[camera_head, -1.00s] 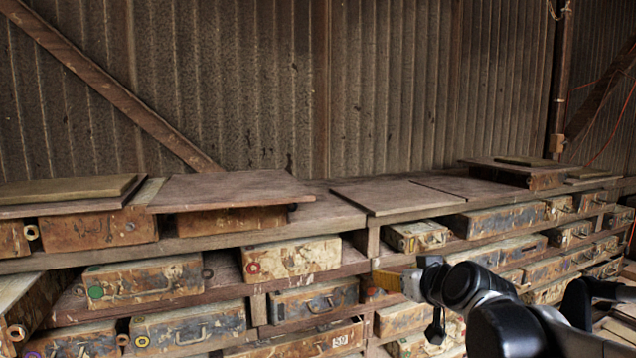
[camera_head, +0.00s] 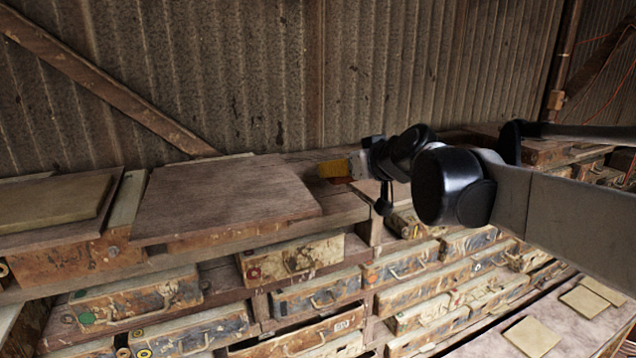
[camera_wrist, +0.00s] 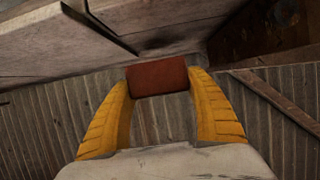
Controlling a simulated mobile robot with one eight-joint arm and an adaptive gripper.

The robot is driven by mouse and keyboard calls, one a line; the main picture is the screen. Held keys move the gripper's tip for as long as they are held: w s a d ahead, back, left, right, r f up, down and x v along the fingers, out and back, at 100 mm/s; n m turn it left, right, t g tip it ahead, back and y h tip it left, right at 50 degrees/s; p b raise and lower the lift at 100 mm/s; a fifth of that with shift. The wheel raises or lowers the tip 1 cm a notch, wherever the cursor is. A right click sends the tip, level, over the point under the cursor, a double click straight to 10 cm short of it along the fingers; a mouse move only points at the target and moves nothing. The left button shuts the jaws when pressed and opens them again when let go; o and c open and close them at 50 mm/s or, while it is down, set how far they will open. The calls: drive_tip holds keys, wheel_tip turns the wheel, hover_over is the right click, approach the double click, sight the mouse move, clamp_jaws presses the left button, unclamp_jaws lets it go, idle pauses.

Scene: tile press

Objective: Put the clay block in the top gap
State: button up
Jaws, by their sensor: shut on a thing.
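The clay block is a small reddish-brown brick, clear in the wrist view (camera_wrist: 158,77) between two yellow fingers. My gripper (camera_wrist: 160,82) is shut on it and holds it by its two sides. In the head view my gripper (camera_head: 334,168) is over the top of the shelving, with a little of the block (camera_head: 341,181) showing below the yellow finger. A gap (camera_head: 335,203) on the top level lies between the large left board and the boards to the right. The block is near this gap; I cannot tell whether it touches anything.
A large wooden board (camera_head: 222,198) lies left of my gripper. Worn drawers (camera_head: 291,260) fill the rows below. The corrugated wall (camera_head: 240,80) stands close behind. My arm hides part of the right shelving. Pale tiles (camera_head: 531,337) lie on a surface at lower right.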

sight(328, 201)
drive_tip(key=w+a+f, duration=0.2)
drive_tip(key=a, duration=0.1)
drive_tip(key=shift+p, duration=0.3)
wheel_tip(328, 201, down, 4)
drive_tip(key=shift+w+f+p, duration=0.1)
drive_tip(key=shift+w+p, duration=0.05)
drive_tip(key=shift+p, duration=0.4)
drive_tip(key=shift+d, duration=0.1)
drive_tip(key=o, duration=1.4)
drive_tip(key=shift+f, duration=0.1)
